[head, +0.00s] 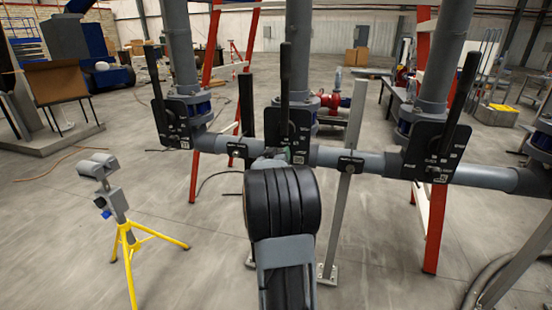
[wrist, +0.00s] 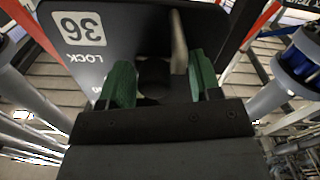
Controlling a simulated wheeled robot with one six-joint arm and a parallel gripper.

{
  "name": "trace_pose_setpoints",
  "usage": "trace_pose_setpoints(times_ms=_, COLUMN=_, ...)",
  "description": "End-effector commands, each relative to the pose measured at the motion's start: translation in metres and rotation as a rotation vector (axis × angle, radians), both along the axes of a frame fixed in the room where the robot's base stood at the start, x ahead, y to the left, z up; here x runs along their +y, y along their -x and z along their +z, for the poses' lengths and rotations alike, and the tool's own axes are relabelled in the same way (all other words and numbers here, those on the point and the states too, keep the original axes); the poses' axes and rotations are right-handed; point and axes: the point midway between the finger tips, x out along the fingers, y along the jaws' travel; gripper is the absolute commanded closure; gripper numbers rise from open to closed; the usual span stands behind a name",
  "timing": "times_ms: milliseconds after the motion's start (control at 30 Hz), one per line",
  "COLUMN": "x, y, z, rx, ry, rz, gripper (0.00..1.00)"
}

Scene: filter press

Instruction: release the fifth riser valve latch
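Black valve plates with upright dark handles show in the head view: a left one (head: 172,128), a middle one (head: 300,128) and a right one (head: 437,155). Which one counts as fifth cannot be told. My gripper (wrist: 160,82) is in front of the middle plate, mostly hidden behind my arm in the head view. In the wrist view the plate (wrist: 125,25) appears upside down, marked "36" and "LOCK". My green fingers are apart, on either side of a dark round part (wrist: 154,75). A thin pale piece (wrist: 179,42) stands near the right finger. Contact is unclear.
A grey horizontal pipe (head: 345,159) runs behind my arm, joining vertical risers (head: 180,45). Red-orange posts (head: 437,228) and a grey support post (head: 337,225) stand close by. A yellow tripod stand (head: 128,240) is at left. Floor between is clear.

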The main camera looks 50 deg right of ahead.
Motion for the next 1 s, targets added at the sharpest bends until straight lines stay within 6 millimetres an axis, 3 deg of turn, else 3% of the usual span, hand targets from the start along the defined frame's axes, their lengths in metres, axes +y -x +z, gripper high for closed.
trace_pose_setpoints(times_ms=167, x=0.018, y=0.008, z=0.000, rx=0.000, ry=0.000, rz=0.002, gripper=0.44)
trace_pose_setpoints(times_ms=600, x=0.095, y=0.047, z=0.000, rx=-0.001, ry=-0.001, rz=0.004, gripper=0.44)
trace_pose_setpoints(times_ms=800, x=0.115, y=0.057, z=0.000, rx=0.000, ry=-0.001, rz=0.003, gripper=0.44)
trace_pose_setpoints(times_ms=1000, x=0.122, y=0.061, z=0.000, rx=0.001, ry=-0.001, rz=0.002, gripper=0.44)
